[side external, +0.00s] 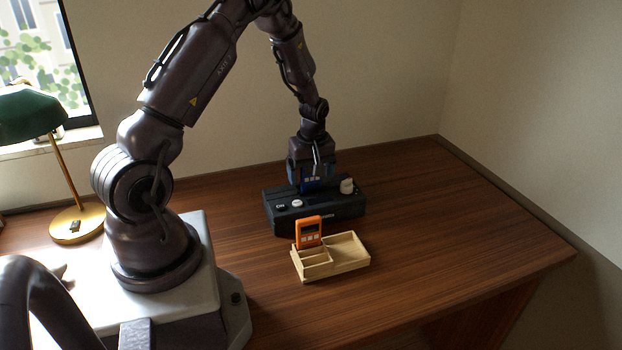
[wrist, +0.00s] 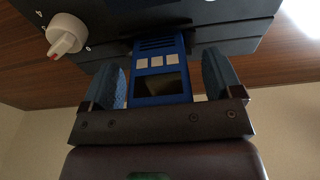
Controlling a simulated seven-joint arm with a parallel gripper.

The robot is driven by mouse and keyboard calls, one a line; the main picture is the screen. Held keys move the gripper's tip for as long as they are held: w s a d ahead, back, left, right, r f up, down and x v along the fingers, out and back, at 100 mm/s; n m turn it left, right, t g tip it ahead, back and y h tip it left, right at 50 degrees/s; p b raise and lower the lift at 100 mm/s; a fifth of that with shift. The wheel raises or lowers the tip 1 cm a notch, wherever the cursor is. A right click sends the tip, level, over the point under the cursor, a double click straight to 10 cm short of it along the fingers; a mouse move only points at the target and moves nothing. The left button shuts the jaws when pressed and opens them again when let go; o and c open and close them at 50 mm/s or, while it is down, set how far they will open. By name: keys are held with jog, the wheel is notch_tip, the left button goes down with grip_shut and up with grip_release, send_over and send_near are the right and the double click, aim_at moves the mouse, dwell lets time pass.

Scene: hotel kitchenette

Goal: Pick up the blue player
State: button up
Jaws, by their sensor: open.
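The blue player (wrist: 160,72) has a dark screen and a row of pale buttons. It stands upright at the black box (side external: 335,210), which has a white knob and a white button; in the side external view the player (side external: 311,184) is partly hidden by my gripper. My gripper (wrist: 168,80) is open, pointing down, with one blue-padded finger on each side of the player. A gap shows between the player and each finger in the wrist view. Whether the player sits in a slot or on top of the box cannot be told.
An orange player (side external: 308,232) stands in a light wooden tray (side external: 352,267) with compartments, just in front of the black box. A green lamp with a brass base (side external: 75,224) stands at the left. The desk's right side (side external: 470,220) is clear.

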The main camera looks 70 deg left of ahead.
jog(key=c, duration=1)
jog(key=shift+c, duration=0.2)
jog(key=shift+r, duration=0.1)
